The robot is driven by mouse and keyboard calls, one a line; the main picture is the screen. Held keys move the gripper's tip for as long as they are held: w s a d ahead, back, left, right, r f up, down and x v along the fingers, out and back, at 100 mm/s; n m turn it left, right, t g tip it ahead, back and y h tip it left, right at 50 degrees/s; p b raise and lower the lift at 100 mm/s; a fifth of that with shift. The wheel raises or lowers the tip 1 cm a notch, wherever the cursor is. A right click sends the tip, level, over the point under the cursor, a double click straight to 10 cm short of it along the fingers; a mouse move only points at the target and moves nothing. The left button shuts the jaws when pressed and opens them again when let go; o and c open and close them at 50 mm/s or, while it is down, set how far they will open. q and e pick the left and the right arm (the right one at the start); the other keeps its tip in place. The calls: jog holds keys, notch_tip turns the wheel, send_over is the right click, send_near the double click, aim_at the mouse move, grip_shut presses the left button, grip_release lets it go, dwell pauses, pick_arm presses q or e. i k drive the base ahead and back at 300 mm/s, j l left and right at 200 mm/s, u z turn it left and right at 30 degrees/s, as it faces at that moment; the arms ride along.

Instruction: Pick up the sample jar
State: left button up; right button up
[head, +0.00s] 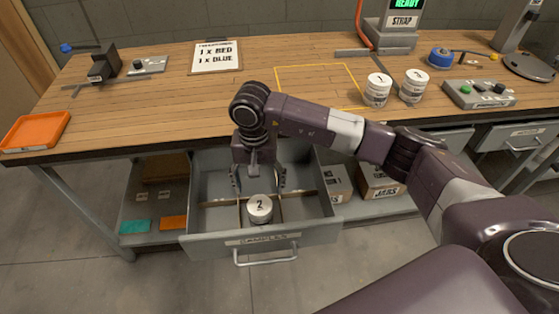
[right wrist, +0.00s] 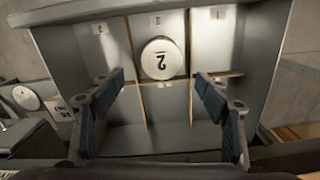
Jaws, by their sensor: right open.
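The sample jar (head: 259,209) is a pale round jar with a "2" on its lid. It stands upright in the front middle compartment of the open drawer (head: 212,245) below the bench. It also shows in the right wrist view (right wrist: 162,60). My right gripper (head: 259,180) points down into the drawer, open and empty, slightly behind and above the jar. In the right wrist view, the open fingers (right wrist: 160,84) frame the space just below the jar in the picture, apart from it. My left gripper is out of view.
Thin dividers split the drawer into compartments; the others in view look empty. On the bench stand two jars (head: 377,90) (head: 413,86), right of a yellow outlined square (head: 300,66). An orange tray (head: 35,130) lies at left. Cardboard boxes (head: 378,184) sit on the shelf right of the drawer.

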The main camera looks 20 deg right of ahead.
aim_at(378, 86)
jog(key=z, duration=1.4)
